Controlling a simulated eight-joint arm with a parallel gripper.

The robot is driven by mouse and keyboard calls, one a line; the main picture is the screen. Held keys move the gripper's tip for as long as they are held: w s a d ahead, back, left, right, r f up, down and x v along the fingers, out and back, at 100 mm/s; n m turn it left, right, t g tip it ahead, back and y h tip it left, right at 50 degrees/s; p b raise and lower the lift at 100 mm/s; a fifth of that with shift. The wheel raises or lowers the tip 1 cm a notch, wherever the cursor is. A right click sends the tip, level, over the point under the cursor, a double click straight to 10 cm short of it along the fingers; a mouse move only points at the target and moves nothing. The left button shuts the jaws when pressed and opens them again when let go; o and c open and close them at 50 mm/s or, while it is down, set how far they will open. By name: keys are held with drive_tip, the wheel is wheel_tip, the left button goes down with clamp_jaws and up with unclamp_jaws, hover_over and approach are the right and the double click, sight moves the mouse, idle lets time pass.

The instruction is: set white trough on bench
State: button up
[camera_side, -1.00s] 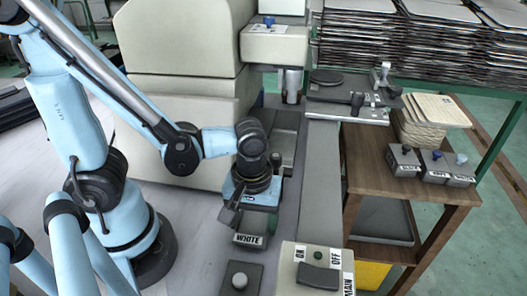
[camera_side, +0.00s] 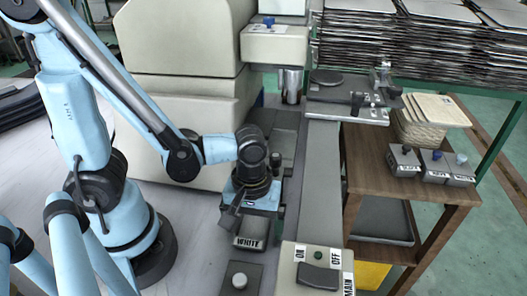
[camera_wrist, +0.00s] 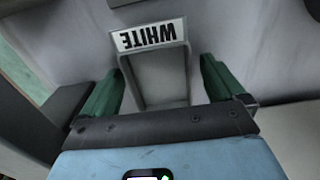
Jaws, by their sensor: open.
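The white trough is a grey open tray with a white label reading WHITE (camera_side: 250,242). It is at the front of my gripper in the side view, low over or on the pale bench (camera_side: 195,240); contact with the bench cannot be told. In the wrist view the trough (camera_wrist: 160,82) lies between the two green fingers of my gripper (camera_wrist: 157,90). The fingers are open, with a gap to the trough on each side. In the side view my gripper (camera_side: 248,210) points down and hides the trough's rear part.
A block with a round knob (camera_side: 239,281) stands just in front of the trough. A switch box marked ON and OFF (camera_side: 318,276) is to the right of that. A grey rail (camera_side: 318,180) runs along the right, and a cream machine (camera_side: 185,120) stands behind.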

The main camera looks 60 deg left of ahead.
sight(254, 234)
drive_tip(key=shift+r, duration=0.1)
wheel_tip(254, 234, up, 12)
idle(1.0)
idle(0.4)
drive_tip(key=shift+f, duration=5.7)
drive_tip(key=shift+r, duration=0.15)
drive_tip(key=shift+f, duration=0.55)
drive_tip(key=shift+r, duration=2.25)
drive_tip(key=s+d+r, duration=0.3)
drive_tip(key=s+d, duration=0.1)
drive_tip(key=s, duration=0.1)
drive_tip(key=shift+r, duration=0.3)
